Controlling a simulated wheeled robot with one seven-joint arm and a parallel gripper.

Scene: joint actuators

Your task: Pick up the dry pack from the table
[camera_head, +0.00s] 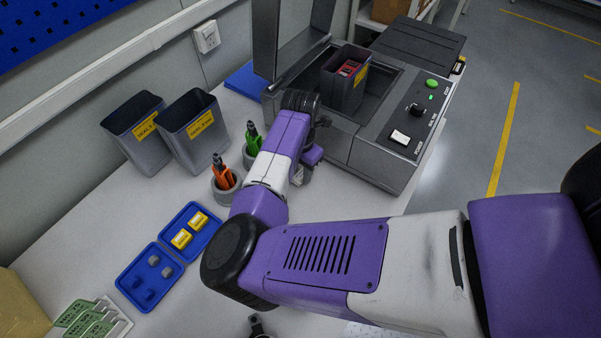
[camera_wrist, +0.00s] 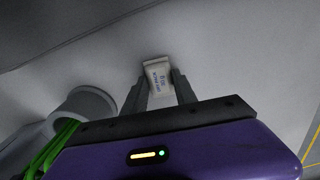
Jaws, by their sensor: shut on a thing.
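The dry pack (camera_wrist: 158,76) is a small white packet with dark printed lettering. It shows in the wrist view between the two dark fingers of my gripper (camera_wrist: 158,90), which is shut on it. Its lower part is hidden behind the gripper body. I cannot tell whether it touches the pale table (camera_wrist: 225,55) or is just above it.
The grey machine (camera_head: 385,165) holds a grey bin (camera_head: 343,92). Orange tools (camera_head: 223,172) and green tools (camera_head: 253,138) stand in round holders close beside my arm. Two grey bins (camera_head: 142,145) (camera_head: 198,140) stand by the wall. A blue case (camera_head: 130,280) lies at left.

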